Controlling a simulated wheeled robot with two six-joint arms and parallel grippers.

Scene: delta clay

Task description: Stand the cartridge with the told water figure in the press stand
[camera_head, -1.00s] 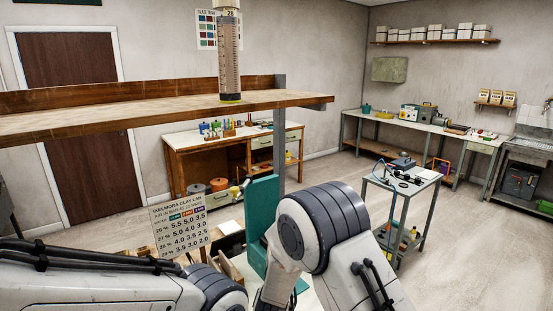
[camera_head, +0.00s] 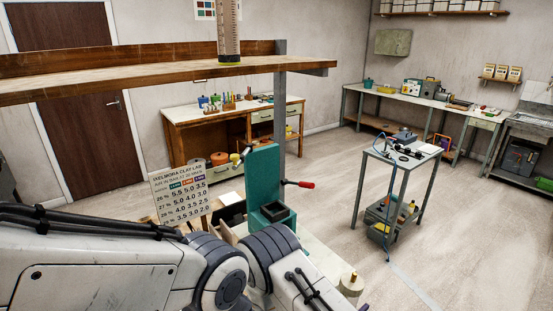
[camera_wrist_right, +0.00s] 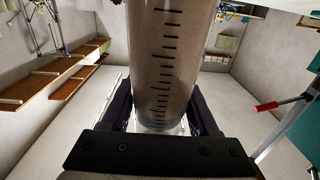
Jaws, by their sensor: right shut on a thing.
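My right gripper (camera_wrist_right: 162,108) is shut on a clear graduated cartridge (camera_wrist_right: 168,60), which holds a greyish-brown fill and has black scale marks. No water figure shows on this side of it. In the head view that gripper and cartridge are hidden. The teal press stand (camera_head: 263,180) stands near the middle, with a dark square socket (camera_head: 275,211) at its foot and a red-ended lever (camera_head: 304,184) at right. Another graduated cartridge (camera_head: 228,28) stands upright on the high shelf, its top cut off. My left gripper is out of view.
A wooden shelf (camera_head: 120,78) crosses the upper left. A number card (camera_head: 180,195) stands left of the press. A pale tub (camera_head: 350,285) sits in front, to the right. A grey trolley (camera_head: 402,160) stands further right, with open floor around it.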

